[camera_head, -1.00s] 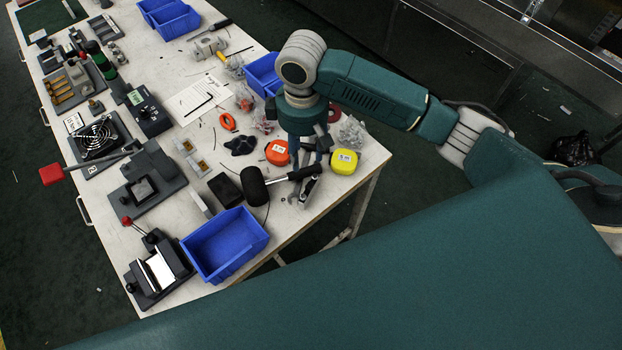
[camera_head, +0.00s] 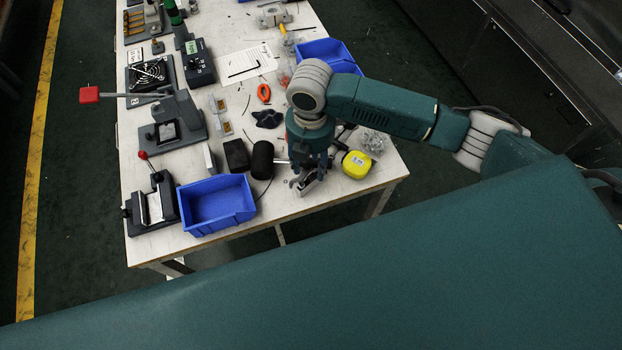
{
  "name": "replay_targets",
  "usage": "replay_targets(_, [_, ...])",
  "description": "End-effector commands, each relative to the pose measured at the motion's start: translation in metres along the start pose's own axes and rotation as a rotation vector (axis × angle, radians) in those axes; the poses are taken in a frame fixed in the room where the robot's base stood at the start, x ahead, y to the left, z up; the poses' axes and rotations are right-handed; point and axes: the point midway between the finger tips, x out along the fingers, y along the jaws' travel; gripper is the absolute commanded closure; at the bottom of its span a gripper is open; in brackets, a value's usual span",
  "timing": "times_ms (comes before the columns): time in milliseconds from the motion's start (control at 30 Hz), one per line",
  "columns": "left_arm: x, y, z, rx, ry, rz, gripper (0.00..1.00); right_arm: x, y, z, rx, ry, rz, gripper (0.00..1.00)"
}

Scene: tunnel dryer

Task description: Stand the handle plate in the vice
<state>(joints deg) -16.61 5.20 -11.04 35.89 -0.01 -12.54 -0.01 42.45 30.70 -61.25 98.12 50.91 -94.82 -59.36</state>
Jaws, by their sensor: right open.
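My right gripper (camera_head: 308,166) hangs pointing down over the near right part of the bench, with open jaws. A narrow pale plate (camera_head: 209,158) stands beside a black block (camera_head: 237,155). My left gripper is not in view.
A blue bin (camera_head: 217,204) stands at the front edge, beside a black device with a red-knobbed lever (camera_head: 150,208). A yellow tape measure (camera_head: 357,165) lies right of the gripper. Another blue bin (camera_head: 328,54) stands behind my arm. Fixtures line the bench's left side.

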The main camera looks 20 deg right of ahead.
Motion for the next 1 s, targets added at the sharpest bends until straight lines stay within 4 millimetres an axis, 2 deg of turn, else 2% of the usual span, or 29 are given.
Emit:
replay_targets(133, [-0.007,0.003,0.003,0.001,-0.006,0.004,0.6,0.011,0.001,-0.002,0.0,0.001,-0.003,0.57])
replay_targets(267, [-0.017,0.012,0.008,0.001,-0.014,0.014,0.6,0.031,0.002,-0.004,0.002,0.0,-0.004,0.57])
replay_targets(400, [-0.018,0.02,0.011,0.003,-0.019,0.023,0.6,0.049,0.002,-0.004,0.0,-0.001,-0.002,0.57])
replay_targets(667, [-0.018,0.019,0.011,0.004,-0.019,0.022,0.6,0.054,0.003,-0.003,0.0,-0.001,0.001,0.57])
replay_targets(733, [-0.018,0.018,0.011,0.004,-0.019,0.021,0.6,0.054,0.003,-0.003,0.0,-0.001,0.001,0.65])
replay_targets(900, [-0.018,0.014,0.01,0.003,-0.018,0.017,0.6,0.054,0.003,-0.003,0.001,-0.001,0.001,0.99])
replay_targets(1000, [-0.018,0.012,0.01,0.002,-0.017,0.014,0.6,0.053,0.003,-0.003,0.001,-0.001,0.002,1.0])
